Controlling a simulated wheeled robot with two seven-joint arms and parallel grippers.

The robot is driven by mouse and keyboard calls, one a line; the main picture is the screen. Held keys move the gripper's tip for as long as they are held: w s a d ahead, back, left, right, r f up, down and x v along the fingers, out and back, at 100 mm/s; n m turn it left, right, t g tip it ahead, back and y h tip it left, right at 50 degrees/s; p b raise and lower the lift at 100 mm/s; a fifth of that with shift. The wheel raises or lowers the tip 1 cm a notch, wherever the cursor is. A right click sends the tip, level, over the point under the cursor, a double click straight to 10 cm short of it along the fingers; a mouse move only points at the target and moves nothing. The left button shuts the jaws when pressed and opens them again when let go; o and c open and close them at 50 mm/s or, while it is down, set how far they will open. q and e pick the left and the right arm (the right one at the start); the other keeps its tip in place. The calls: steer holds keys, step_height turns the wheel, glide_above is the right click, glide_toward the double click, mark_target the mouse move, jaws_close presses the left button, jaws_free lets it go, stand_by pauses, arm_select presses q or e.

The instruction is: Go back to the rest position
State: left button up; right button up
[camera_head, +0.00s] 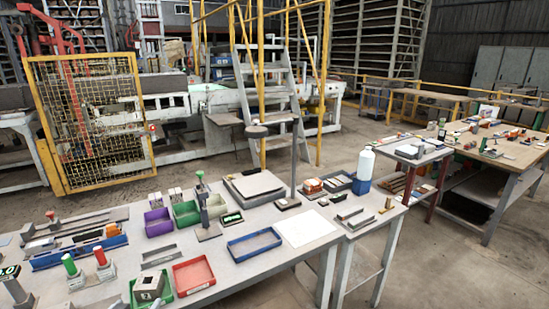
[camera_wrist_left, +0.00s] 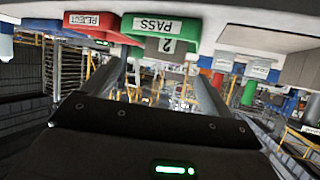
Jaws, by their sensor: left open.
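My left gripper (camera_wrist_left: 155,70) shows in the left wrist view, with its two grey fingers spread apart and nothing between them. That view is upside down. Beyond the fingertips is a grey block marked 2 (camera_wrist_left: 166,46) at the green PASS tray (camera_wrist_left: 190,27). In the head view the block (camera_head: 149,284) sits in the green tray (camera_head: 166,298) at the front of the table, and no gripper is clearly seen there. The red REJECT tray (camera_head: 194,276) is beside it and also shows in the wrist view (camera_wrist_left: 85,22). My right gripper is in neither view.
The grey table (camera_head: 255,278) holds a blue tray (camera_head: 254,245), a purple bin (camera_head: 158,223), a green bin (camera_head: 185,213), and green and red knobbed posts (camera_head: 70,268) at the left. A stand with an upright pole (camera_head: 293,150) rises at the back. Free air lies above the table's front.

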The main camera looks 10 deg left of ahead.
arm_select(q)
steer(key=s+d+f+m+g+h, duration=0.2)
steer(key=s+d+f+g, duration=0.3)
steer(key=s+d, duration=0.55)
steer(key=s+d+f+m+g+h, duration=0.3)
steer(key=s+d, duration=0.5)
steer(key=s, duration=0.6)
step_height(320, 180, down, 25)
steer(key=g+y, duration=0.1)
steer(key=g, duration=0.1)
steer(key=s+a+f, duration=0.1)
steer(key=s+f, duration=0.7)
steer(key=f, duration=0.1)
steer(key=s+a+f+g, duration=0.1)
steer(key=s+a+f, duration=0.1)
steer(key=s+f, duration=0.7)
steer(key=shift+s+a+f+y, duration=0.15)
steer(key=shift+a+f+y, duration=0.05)
steer(key=shift+a+y, duration=0.1)
